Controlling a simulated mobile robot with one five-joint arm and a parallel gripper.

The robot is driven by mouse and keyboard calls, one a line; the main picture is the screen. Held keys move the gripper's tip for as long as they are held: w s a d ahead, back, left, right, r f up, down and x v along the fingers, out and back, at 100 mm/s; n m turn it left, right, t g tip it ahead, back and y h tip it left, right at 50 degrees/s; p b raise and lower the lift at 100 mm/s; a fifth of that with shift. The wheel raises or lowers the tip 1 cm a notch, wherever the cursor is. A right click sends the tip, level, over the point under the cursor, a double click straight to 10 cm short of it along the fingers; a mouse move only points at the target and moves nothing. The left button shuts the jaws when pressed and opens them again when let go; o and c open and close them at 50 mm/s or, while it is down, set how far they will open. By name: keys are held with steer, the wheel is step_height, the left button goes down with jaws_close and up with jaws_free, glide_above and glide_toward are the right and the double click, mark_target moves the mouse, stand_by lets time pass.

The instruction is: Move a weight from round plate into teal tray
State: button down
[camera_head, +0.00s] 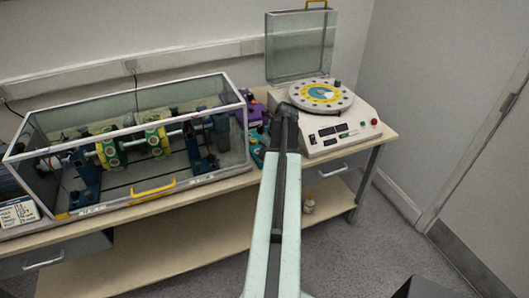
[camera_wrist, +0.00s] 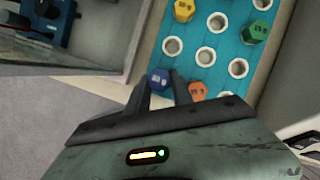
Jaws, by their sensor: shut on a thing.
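The teal tray (camera_wrist: 200,50) fills the upper right of the wrist view, with rows of white-rimmed round holes. Several hex weights stand in it, among them a yellow one (camera_wrist: 184,10), a green one (camera_wrist: 256,32) and an orange one (camera_wrist: 197,92). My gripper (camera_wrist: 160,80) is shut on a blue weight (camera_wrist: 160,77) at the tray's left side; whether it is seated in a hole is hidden. In the head view the teal tray (camera_head: 257,151) is mostly behind my arm. The round plate (camera_head: 320,95), with a yellow and blue centre, lies on the white machine at the right.
A glass-walled case (camera_head: 130,145) with a shaft rig stands left of the tray. A purple device (camera_head: 250,108) stands behind the tray. A raised clear lid (camera_head: 300,47) stands behind the plate. The white machine (camera_head: 335,130) flanks the tray on the right.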

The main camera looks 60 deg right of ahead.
steer(key=shift+f+b, duration=0.85)
steer(key=shift+f, duration=0.05)
stand_by(0.3)
steer(key=c, duration=1)
jaws_free()
steer(key=shift+c, duration=0.2)
steer(key=p+v, duration=0.7)
steer(key=shift+r, duration=0.35)
steer(key=shift+s, duration=0.15)
